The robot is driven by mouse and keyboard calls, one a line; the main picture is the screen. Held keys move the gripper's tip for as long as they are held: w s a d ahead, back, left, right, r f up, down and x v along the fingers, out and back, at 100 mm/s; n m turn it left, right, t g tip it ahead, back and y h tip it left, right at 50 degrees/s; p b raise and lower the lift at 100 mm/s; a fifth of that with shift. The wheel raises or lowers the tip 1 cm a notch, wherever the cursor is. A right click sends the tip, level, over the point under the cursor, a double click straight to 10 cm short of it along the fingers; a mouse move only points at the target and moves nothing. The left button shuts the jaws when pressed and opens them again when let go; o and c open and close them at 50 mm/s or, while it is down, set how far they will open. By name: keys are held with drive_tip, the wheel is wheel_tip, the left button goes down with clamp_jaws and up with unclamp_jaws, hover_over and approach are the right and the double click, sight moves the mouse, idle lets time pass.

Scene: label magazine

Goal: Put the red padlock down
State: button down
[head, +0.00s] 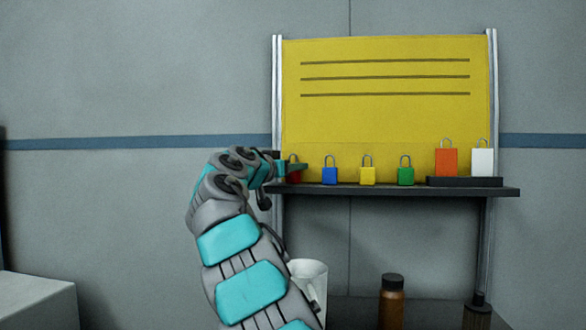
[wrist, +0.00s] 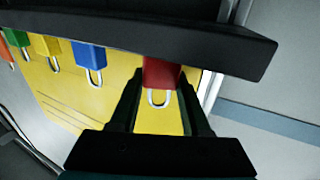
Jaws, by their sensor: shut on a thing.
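The red padlock (head: 294,174) is at the left end of the dark shelf (head: 380,191), partly hidden by my gripper (head: 290,167). In the wrist view the red padlock (wrist: 161,73) sits between the two fingers of my gripper (wrist: 160,82), with its silver shackle toward the palm. My gripper is shut on it. The padlock's base is hidden behind the shelf edge (wrist: 150,35) in the wrist view, so I cannot tell whether it touches the shelf.
Blue (head: 329,175), yellow (head: 367,175) and green (head: 405,175) padlocks stand in a row rightward. Orange (head: 446,162) and white (head: 482,163) items with loops stand in a black tray (head: 465,182). A yellow board (head: 385,115) rises behind. Below are a white mug (head: 312,275) and brown bottle (head: 391,305).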

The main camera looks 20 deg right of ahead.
drive_tip(key=shift+f, duration=0.15)
drive_tip(key=c, duration=0.7)
unclamp_jaws()
drive_tip(key=shift+o, duration=0.2)
drive_tip(key=shift+r, duration=0.2)
drive_tip(key=b+v, duration=0.3)
drive_tip(key=v, duration=0.9)
drive_tip(key=shift+f, duration=0.1)
